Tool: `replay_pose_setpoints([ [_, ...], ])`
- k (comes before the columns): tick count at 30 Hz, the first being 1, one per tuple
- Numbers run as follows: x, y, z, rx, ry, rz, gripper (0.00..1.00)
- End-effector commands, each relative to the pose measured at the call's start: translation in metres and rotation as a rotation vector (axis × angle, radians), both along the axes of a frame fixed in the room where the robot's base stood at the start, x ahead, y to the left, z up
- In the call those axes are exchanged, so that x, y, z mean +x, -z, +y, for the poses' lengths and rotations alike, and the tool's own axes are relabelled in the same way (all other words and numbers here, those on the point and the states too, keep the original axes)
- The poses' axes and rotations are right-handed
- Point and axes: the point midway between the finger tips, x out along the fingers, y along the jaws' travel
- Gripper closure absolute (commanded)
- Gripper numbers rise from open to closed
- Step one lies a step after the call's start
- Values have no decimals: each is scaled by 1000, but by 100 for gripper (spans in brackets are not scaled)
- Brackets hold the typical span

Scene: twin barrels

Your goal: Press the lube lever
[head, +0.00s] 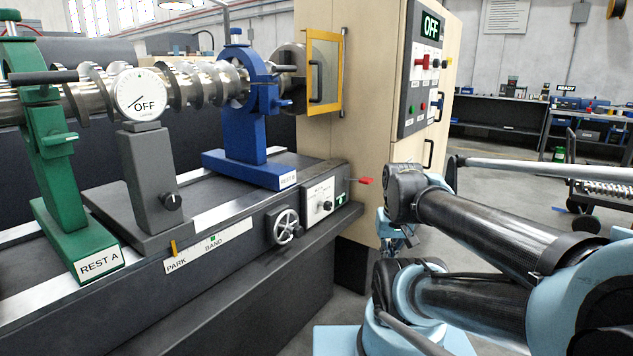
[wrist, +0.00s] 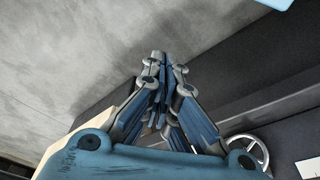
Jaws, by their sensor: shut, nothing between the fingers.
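A short lever with a red tip (head: 365,181) sticks out to the right from the end of the machine bed, beside a small control box (head: 320,200), in the head view. I cannot read a lube label on it. My gripper (wrist: 160,62) is shut and empty in the wrist view, its fingertips close together over grey floor beside the dark bed. The lever cannot be made out in the wrist view. In the head view my gripper is mostly hidden by my arm, to the right of and below the lever, apart from it.
A handwheel (head: 283,226) sits left of the control box and also shows in the wrist view (wrist: 247,150). A tall beige cabinet (head: 375,70) with an OFF display stands behind. Green REST A (head: 65,190) and blue REST B (head: 245,140) support the shaft.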

Motion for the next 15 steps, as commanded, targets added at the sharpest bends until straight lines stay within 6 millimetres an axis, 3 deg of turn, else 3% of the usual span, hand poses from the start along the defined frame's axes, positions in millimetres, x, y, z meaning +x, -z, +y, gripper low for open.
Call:
replay_pose_setpoints([
  [4,-8,6,0,-1,-13,9,100],
  [15,-5,3,0,-3,-10,7,100],
])
